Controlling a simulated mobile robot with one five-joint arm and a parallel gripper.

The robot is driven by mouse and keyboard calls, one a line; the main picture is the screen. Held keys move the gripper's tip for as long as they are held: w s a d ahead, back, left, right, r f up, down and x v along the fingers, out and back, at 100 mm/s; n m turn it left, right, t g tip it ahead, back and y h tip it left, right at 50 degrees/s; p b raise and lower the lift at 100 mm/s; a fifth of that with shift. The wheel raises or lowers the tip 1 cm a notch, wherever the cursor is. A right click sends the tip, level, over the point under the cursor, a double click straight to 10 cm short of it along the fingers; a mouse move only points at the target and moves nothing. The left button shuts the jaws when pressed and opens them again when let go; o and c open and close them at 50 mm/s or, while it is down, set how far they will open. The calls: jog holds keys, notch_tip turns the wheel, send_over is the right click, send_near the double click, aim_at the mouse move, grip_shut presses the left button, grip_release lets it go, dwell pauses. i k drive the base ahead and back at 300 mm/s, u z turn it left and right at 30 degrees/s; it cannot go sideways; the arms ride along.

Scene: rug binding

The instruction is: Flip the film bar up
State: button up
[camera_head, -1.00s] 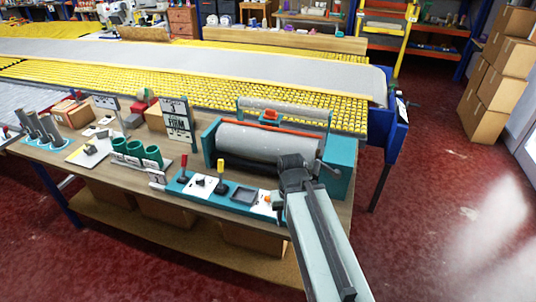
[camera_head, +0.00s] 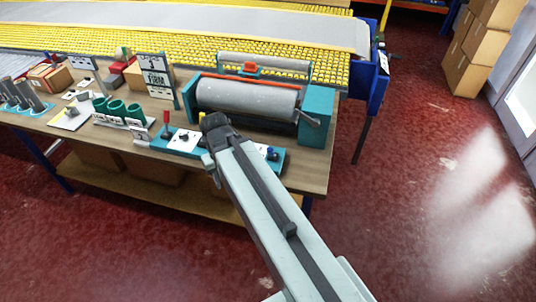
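A teal-ended machine with a big grey roller (camera_head: 248,98) stands at the right end of the workbench. A thin red-orange bar (camera_head: 262,82) runs along the roller's top, low and level. Behind it is a narrower pale roller (camera_head: 290,65) with an orange block (camera_head: 250,70) at its middle. I cannot tell for sure which part is the film bar. My arm reaches from the lower right to the machine's front. Its dark wrist (camera_head: 215,124) covers part of the roller's lower left. My gripper's fingers cannot be made out clearly, and no hold on anything shows.
A teal control panel (camera_head: 152,143) with a red-knobbed lever (camera_head: 166,120) lies before the roller. A dark crank handle (camera_head: 310,121) sticks out at the machine's right. A sign (camera_head: 154,73) and green cups (camera_head: 133,111) stand left. The red floor at right is clear.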

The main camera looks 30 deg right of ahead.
aim_at(270, 151)
jog(key=z, duration=0.15)
jog(key=k, duration=1.6)
jog(key=u, duration=1.1)
jog(key=i, duration=1.05)
jog(key=u, duration=0.05)
